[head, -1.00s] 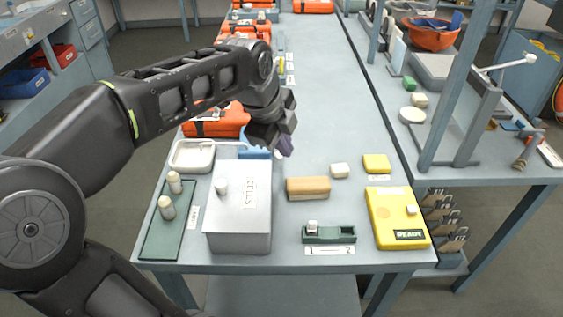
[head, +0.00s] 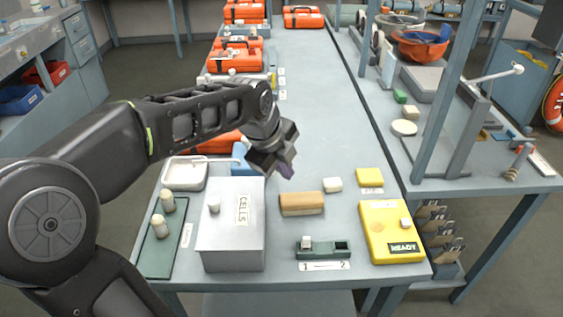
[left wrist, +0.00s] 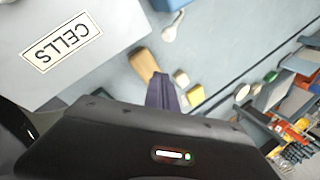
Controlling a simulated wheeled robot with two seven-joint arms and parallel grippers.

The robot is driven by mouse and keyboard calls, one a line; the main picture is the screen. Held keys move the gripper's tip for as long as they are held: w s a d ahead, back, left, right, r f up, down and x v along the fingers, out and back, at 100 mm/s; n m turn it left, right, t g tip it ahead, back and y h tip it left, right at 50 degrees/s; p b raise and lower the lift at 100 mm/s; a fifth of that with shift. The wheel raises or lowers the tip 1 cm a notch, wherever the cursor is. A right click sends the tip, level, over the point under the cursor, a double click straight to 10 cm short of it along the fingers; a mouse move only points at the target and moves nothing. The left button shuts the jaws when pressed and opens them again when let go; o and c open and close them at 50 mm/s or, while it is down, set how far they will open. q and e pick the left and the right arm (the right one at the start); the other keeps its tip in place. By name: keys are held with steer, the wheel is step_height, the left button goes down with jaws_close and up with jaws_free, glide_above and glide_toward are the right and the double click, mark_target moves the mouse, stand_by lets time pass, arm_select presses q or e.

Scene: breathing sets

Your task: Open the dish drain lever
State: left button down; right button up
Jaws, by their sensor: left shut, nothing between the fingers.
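The dish is a shallow white tray (head: 170,183) at the left of the bench, behind the grey CELLS box. A thin white lever (head: 215,160) sticks out from its right side towards a blue object. In the left wrist view a white, round-ended handle (left wrist: 169,35), which looks like this lever, shows near the top edge; the dish is out of that view. My left gripper (head: 285,169) is shut and empty above the bench, right of the lever and apart from it. Its dark purple fingers (left wrist: 162,94) also show in the wrist view. My right gripper is not in view.
The CELLS box (head: 228,240) stands in front of the dish, beside a green tray with pegs (head: 160,250). A tan block (head: 302,204), a white cube (head: 332,185) and a yellow block (head: 369,177) lie right. Orange cases (head: 236,61) stand farther back. The bench's middle is clear.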

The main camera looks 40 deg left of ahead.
arm_select(q)
steer(key=x, duration=0.5)
steer(key=shift+w+f, duration=0.1)
steer(key=shift+f, duration=0.15)
steer(key=a, duration=0.2)
steer(key=a+r+p, duration=0.1)
steer(key=shift+a, duration=0.4)
steer(key=shift+a+r+p, duration=0.45)
steer(key=shift+a+p, duration=0.1)
steer(key=shift+p, duration=0.45)
steer(key=shift+g, duration=0.3)
